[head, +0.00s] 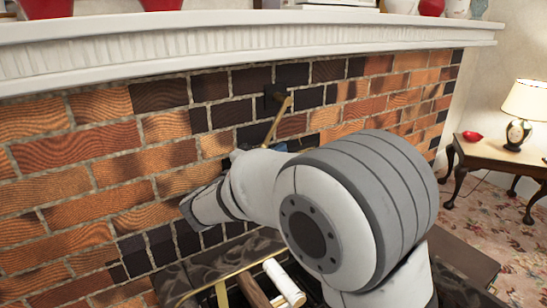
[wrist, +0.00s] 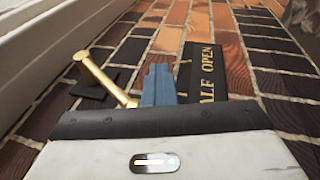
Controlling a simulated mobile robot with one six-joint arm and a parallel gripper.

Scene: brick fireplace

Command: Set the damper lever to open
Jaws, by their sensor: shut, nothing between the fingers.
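The brass damper lever (head: 279,119) slants down and left from a dark mount (head: 276,93) on the brick wall, its lower end meeting my gripper's outline in the head view. In the wrist view the lever (wrist: 106,79) runs from its round pivot end, over the black mount plate (wrist: 93,90), towards my gripper housing. My gripper (wrist: 158,72) has its blue fingers shut and empty, just right of the lever; I cannot tell whether they touch it. A black plaque (wrist: 207,75) beside the fingers reads "ALF OPEN", its start hidden. In the head view my arm hides most of the gripper.
A white mantel (head: 200,42) juts out above the lever. The brick wall (head: 70,175) lies close behind my gripper. Below are a brass rail and a white and brown handle (head: 284,282). A side table with a lamp (head: 526,105) stands at right.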

